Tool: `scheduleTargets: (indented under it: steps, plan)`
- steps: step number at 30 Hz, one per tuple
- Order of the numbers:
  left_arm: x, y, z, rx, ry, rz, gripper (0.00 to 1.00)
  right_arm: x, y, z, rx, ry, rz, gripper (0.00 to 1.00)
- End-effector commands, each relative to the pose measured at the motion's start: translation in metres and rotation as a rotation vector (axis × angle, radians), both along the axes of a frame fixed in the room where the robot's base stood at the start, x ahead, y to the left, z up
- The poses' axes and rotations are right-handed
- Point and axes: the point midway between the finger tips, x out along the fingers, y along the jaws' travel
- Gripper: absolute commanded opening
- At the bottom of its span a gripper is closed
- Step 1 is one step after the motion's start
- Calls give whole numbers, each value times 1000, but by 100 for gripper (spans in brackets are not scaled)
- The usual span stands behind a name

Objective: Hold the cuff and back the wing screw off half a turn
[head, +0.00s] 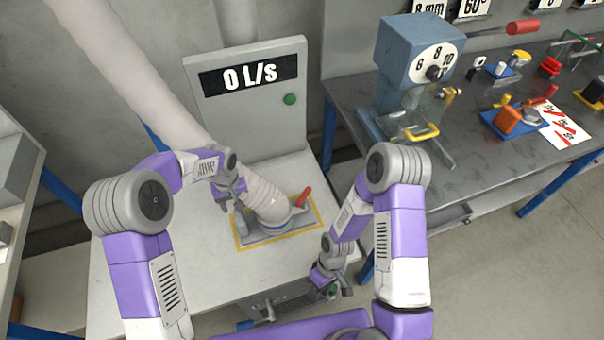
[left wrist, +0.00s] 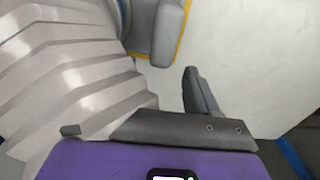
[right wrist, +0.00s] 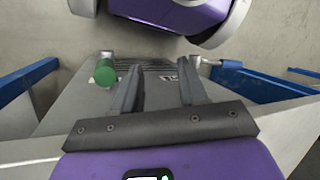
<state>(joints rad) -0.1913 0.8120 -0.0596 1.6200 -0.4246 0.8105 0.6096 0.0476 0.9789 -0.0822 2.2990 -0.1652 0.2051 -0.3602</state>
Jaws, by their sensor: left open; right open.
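The pale ribbed hose (head: 262,190) comes down into a cuff with a blue band (head: 270,221) on a grey base plate (head: 262,238). A red-handled part (head: 304,197) stands at the base's right side; I cannot tell any wing screw clearly. My left gripper (head: 232,192) is open, just left of the hose. The left wrist view shows the hose's ribs (left wrist: 60,80) close by, partly hiding one finger. My right gripper (head: 333,288) is open and empty, low by the table's front edge, apart from the cuff. The right wrist view shows both fingers (right wrist: 160,78) spread.
A yellow outline (head: 318,220) surrounds the base on the pale table (head: 135,270). A panel reading 0 L/s (head: 248,100) stands behind. A green cylinder (right wrist: 104,73) lies near my right gripper. A dark bench (head: 350,95) with a blue dial device (head: 420,50) stands at right.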

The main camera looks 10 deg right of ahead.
Motion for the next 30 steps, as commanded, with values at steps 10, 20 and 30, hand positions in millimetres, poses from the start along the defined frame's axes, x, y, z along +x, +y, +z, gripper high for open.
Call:
scheduleTargets:
  steps: [10, 20, 30]
  plan:
    - [0, 0, 0, 0, 1, -1, 60, 6, -52, 36, -16, 240, 702, 43]
    - [0, 0, 0, 0, 0, -1, 60, 140, -39, 116, 32, 4, 1125, 43]
    - [0, 0, 0, 0, 0, -1, 60, 248, -5, 218, 26, -406, 1318, 43]
